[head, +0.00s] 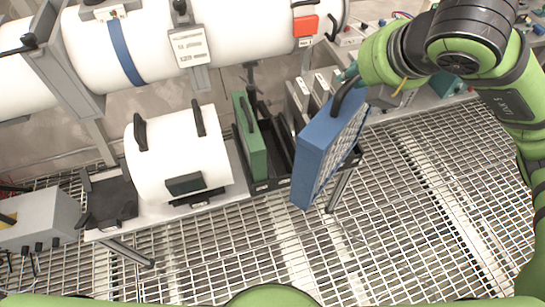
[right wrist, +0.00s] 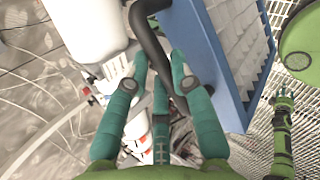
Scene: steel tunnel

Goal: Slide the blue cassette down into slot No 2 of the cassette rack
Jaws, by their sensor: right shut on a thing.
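The blue cassette (head: 318,150) hangs tilted over the right front of the dark cassette rack (head: 270,184). My right gripper (head: 350,76) is shut on its black handle; the handle (right wrist: 152,40) passes between the teal fingers (right wrist: 158,80) in the right wrist view, beside the blue frame (right wrist: 207,65). A green cassette (head: 249,137) stands in the rack's left slot. A dark empty gap (head: 273,150) shows to its right. The blue cassette hides the rack's right end, and slot numbers are not readable. My left gripper (right wrist: 283,100) appears small in the right wrist view; its opening is unclear.
Grey plates (head: 300,92) stand behind the blue cassette. A white cylinder (head: 180,155) with black handles lies left of the rack. Large white tubes (head: 240,35) run behind. Open grating floor (head: 400,220) lies in front and right.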

